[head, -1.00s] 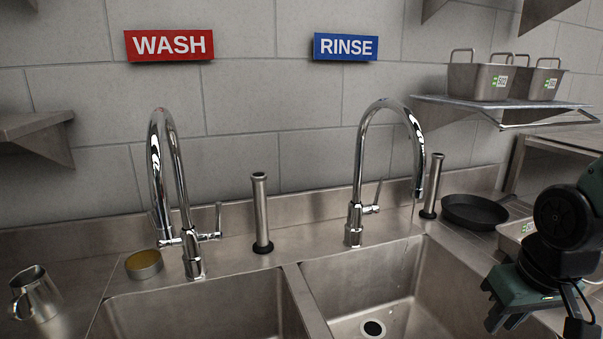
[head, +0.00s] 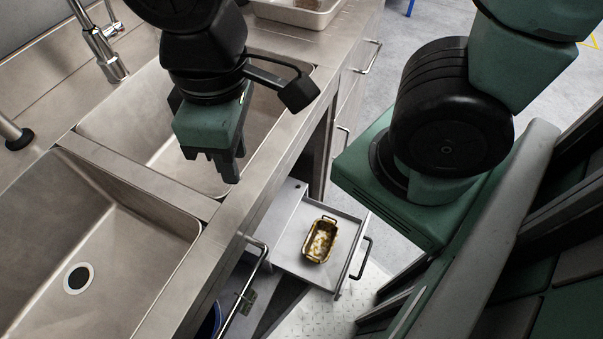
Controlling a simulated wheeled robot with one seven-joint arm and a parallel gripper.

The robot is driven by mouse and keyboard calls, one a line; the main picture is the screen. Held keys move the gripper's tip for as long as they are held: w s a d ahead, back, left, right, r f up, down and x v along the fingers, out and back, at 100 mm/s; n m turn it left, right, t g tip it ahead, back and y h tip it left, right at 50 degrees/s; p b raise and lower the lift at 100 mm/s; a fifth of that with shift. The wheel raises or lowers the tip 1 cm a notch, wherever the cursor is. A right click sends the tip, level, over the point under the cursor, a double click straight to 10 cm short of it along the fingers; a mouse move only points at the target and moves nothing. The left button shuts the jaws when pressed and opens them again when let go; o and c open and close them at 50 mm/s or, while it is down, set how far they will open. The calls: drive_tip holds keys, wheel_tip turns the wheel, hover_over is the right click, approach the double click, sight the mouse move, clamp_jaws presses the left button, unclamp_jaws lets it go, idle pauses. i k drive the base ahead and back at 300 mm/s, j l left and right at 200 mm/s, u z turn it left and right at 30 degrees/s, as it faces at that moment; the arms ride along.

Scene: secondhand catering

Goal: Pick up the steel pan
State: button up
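A small rectangular metal pan (head: 320,240) with looped end handles lies in an open drawer (head: 285,240) below the counter. It looks golden-brown with pale patches inside, and I cannot tell whether it is steel. My gripper (head: 222,170) points down over the front edge of the right sink, above and to the left of the drawer in the picture, well apart from the pan. Nothing shows in its fingers. Their gap is not clear from this angle.
Two steel sinks (head: 95,235) fill the left, with a faucet (head: 108,55) behind. The counter's front edge and a bar handle (head: 245,290) lie near the drawer. A shallow tray (head: 300,14) sits at the top.

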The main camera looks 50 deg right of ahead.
sight(318, 247)
drive_tip(key=k+l, duration=0.75)
